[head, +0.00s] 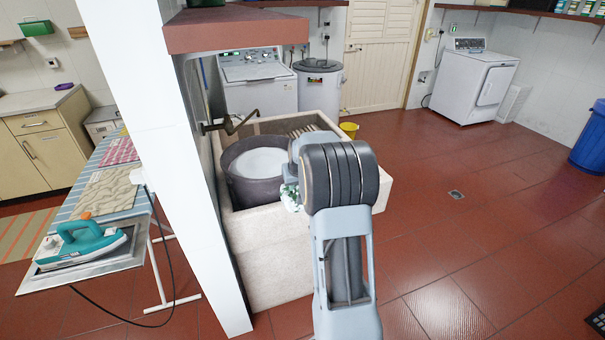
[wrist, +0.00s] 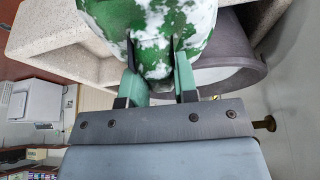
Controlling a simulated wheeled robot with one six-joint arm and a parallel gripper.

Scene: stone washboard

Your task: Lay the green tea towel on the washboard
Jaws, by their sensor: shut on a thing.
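My gripper (wrist: 157,62) is shut on the green tea towel (wrist: 150,20), a bunched green and white cloth, in the wrist view. In the head view only a small mottled piece of the towel (head: 290,195) shows beside my arm, over the stone sink; the fingers are hidden. The washboard (head: 303,130) shows as a ribbed surface at the back right of the pale stone sink (head: 270,270), partly hidden by my arm. The towel is held in front of it in the picture, apart from the ribs.
A dark tub (head: 240,185) with whitish contents stands in the sink's left part, close to the towel; it also shows in the wrist view (wrist: 232,58). A brass tap (head: 235,125) reaches over the sink. A white pillar (head: 180,150) stands left. Open tiled floor lies right.

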